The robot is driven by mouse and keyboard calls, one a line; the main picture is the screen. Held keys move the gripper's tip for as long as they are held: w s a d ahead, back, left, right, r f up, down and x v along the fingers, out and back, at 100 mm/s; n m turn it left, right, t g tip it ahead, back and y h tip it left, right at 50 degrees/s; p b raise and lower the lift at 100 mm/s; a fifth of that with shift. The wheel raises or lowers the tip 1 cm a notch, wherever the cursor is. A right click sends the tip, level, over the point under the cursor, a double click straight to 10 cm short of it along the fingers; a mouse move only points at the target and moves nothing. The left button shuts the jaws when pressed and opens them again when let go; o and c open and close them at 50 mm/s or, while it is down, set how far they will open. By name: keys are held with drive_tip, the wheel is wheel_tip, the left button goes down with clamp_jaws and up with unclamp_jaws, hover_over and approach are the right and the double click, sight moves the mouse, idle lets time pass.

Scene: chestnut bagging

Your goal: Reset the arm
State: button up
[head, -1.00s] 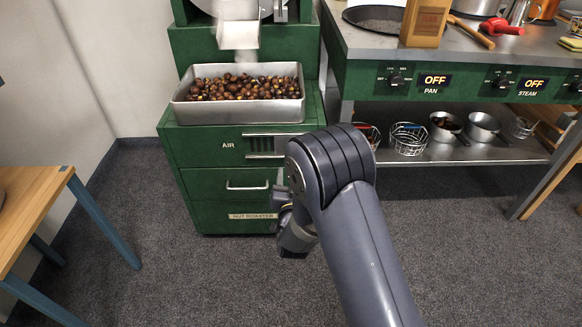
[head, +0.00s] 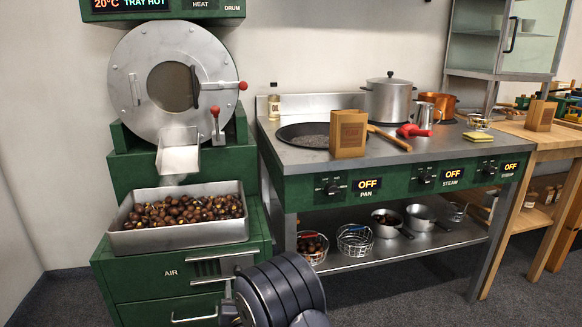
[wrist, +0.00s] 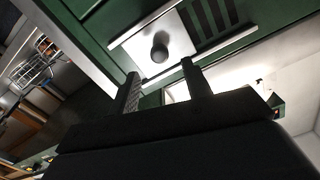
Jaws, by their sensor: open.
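My arm enters at the bottom of the head view, folded low in front of the green nut roaster (head: 190,265). Its gripper is mostly hidden there behind the dark arm joint. In the wrist view my gripper (wrist: 160,68) shows two dark fingers spread apart with nothing between them. Just beyond the fingertips is a pale plate (wrist: 177,38) with a round grey knob (wrist: 159,54), beside dark vent slots on the green roaster front. I cannot tell how far the fingers are from the knob.
A metal tray (head: 180,237) of chestnuts sits on the roaster under its chute. To the right, a steel counter (head: 300,160) carries a pan, a paper bag (head: 348,134) and pots. Wire baskets (head: 355,240) and saucepans stand on its lower shelf. A wooden table stands farther right.

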sight(233, 266)
drive_tip(key=shift+w+a, duration=0.45)
drive_tip(key=shift+w, duration=0.45)
drive_tip(key=shift+w+a, duration=0.5)
drive_tip(key=shift+w, duration=0.4)
drive_tip(key=shift+w+a, duration=0.45)
drive_tip(key=shift+w, duration=0.45)
